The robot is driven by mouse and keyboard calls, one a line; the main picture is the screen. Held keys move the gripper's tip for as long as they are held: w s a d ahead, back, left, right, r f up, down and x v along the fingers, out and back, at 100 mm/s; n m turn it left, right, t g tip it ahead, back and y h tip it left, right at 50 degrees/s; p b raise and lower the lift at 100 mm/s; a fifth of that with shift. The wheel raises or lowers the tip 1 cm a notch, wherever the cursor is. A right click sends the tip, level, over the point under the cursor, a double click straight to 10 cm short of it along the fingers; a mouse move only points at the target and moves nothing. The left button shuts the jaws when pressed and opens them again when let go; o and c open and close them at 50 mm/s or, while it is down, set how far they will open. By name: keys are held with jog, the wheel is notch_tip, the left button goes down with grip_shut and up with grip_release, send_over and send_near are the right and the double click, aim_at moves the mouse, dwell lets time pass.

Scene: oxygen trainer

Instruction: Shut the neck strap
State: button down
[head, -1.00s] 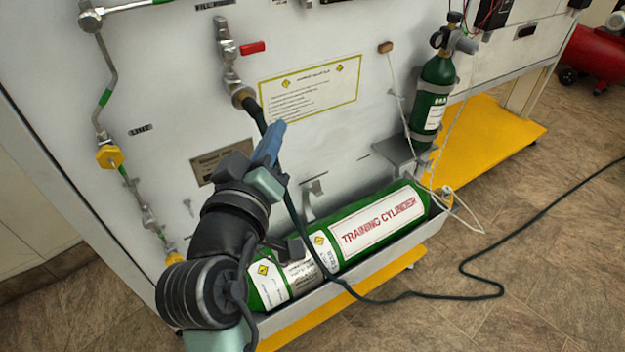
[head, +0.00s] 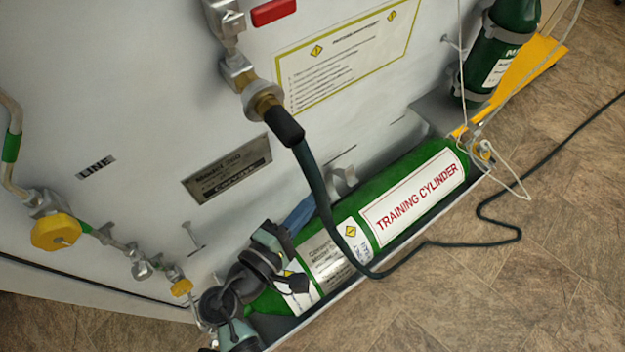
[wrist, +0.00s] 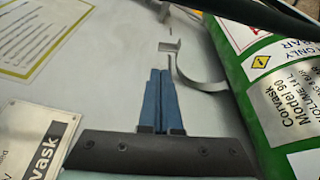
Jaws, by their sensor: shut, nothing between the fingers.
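A grey metal strap (head: 345,178) stands on the wall side of the large green training cylinder (head: 398,178). In the wrist view the strap (wrist: 198,80) is a curved band with a flat tab at its far end, reaching toward the cylinder (wrist: 250,75). It does not visibly cross the cylinder's front; part of it is hidden by the cylinder. My gripper (head: 308,205) is low between the panel and the cylinder, left of the strap. In the wrist view my gripper's blue fingers (wrist: 160,72) are together and empty, their tips just short of the strap's tab and apparently apart from it.
A dark hose (head: 318,190) hangs from the panel valve (head: 258,98) and passes over the cylinder onto the floor. A small green cylinder (head: 512,25) with grey bands stands at upper right with a white cord. The panel's sign (head: 345,55) is above.

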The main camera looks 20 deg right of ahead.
jog(key=r+x, duration=0.1)
jog(key=x, duration=0.7)
jog(key=shift+f, duration=0.45)
jog(key=shift+d+f+b, duration=0.1)
jog(key=shift+f+b, duration=0.05)
jog(key=shift+b, duration=0.4)
